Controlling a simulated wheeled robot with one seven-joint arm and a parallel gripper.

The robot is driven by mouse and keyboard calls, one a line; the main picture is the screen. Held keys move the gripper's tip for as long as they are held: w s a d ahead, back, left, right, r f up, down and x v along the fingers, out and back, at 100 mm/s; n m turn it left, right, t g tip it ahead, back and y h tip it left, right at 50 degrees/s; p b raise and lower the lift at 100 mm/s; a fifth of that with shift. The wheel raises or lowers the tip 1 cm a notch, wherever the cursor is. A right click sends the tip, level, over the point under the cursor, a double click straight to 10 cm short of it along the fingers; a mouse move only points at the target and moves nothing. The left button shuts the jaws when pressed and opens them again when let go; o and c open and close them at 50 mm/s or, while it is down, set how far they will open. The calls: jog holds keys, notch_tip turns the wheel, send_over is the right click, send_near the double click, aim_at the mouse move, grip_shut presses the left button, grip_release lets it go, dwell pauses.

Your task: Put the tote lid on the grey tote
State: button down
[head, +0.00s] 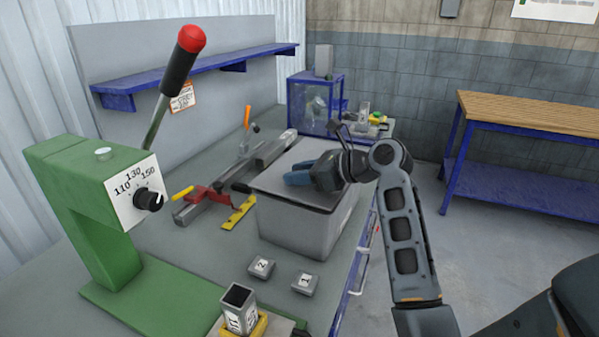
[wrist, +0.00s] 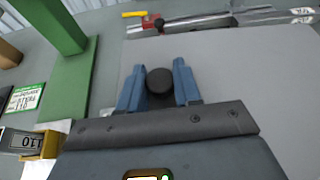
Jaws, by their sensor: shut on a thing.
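The grey tote (head: 290,232) stands on the table in the middle of the head view. The flat grey tote lid (head: 268,184) lies level across its top, with its edges close to the tote's rim. I cannot tell whether a small gap is left under it. My gripper (head: 300,177) is over the lid with its blue fingers low. In the wrist view my gripper (wrist: 160,80) is shut on the round black knob (wrist: 159,83) of the lid (wrist: 245,75). The tote's far right side is partly hidden by my arm.
A green press (head: 105,205) with a red-tipped lever stands at the left. Small numbered blocks (head: 262,267) lie in front of the tote. A red clamp (head: 205,197) and grey rail are to its left. A blue-framed cabinet (head: 315,103) stands behind.

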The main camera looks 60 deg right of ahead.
jog(key=shift+f, duration=0.45)
dwell(0.4)
jog(key=c, duration=0.7)
grip_release()
jog(key=shift+s, duration=0.15)
jog(key=v, duration=0.7)
jog(key=shift+s+r+b, duration=0.15)
jog(key=shift+s+b, duration=0.1)
jog(key=shift+b, duration=0.05)
